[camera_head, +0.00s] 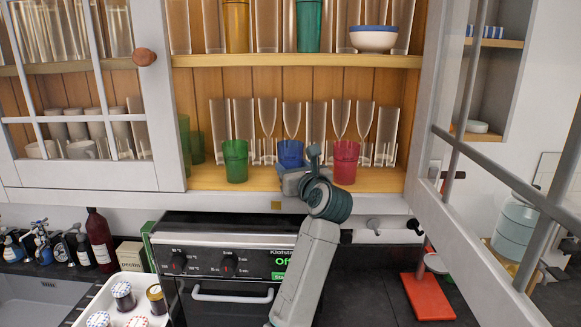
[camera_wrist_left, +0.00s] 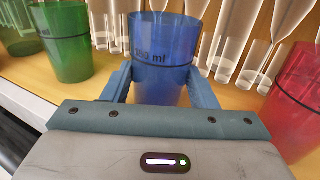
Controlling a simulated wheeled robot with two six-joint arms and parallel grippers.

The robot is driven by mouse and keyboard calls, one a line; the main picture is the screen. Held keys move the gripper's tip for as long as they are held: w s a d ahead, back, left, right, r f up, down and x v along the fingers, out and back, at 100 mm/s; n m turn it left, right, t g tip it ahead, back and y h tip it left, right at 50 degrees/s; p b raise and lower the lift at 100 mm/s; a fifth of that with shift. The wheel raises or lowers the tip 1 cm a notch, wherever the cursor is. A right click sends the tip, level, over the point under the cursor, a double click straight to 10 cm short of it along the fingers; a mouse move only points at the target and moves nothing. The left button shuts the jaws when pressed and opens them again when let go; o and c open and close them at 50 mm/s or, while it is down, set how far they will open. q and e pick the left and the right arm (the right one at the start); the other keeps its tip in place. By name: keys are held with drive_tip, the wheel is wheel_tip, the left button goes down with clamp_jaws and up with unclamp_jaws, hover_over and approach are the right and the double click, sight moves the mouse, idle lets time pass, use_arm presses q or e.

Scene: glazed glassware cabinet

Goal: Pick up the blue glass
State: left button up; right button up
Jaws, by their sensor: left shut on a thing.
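The blue glass (camera_head: 290,151) stands on the lower cabinet shelf, between a green glass (camera_head: 235,162) and a red glass (camera_head: 345,161). In the left wrist view the blue glass (camera_wrist_left: 163,50) is upright, with a volume mark on its side. My left gripper (camera_wrist_left: 163,88) has one finger on each side of it and is shut on it. In the head view my left gripper (camera_head: 293,178) is in front of the glass and hides its lower part. Whether the glass touches the shelf is hidden. My right gripper is not in view.
Clear stemware and tall glasses (camera_head: 267,118) stand close behind. The green glass (camera_wrist_left: 65,42) and red glass (camera_wrist_left: 294,97) flank my gripper. The upper shelf (camera_head: 290,61) is overhead. An open glazed door (camera_head: 507,190) stands at right; another door (camera_head: 158,100) is at left.

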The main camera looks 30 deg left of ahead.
sight(294, 143)
use_arm(q)
drive_tip(key=shift+s+r+b, duration=0.1)
drive_tip(key=shift+b, duration=0.4)
wheel_tip(294, 143, up, 6)
drive_tip(key=b, duration=0.4)
drive_tip(key=shift+d+r+b, duration=0.15)
drive_tip(key=shift+b, duration=0.15)
drive_tip(key=s+d+b, duration=0.5)
drive_tip(key=s, duration=0.3)
drive_tip(key=s+d+b, duration=0.5)
drive_tip(key=s+b, duration=0.1)
drive_tip(key=s, duration=0.2)
drive_tip(key=shift+s+r+b, duration=0.2)
drive_tip(key=shift+s+b, duration=0.1)
drive_tip(key=shift+s, duration=0.1)
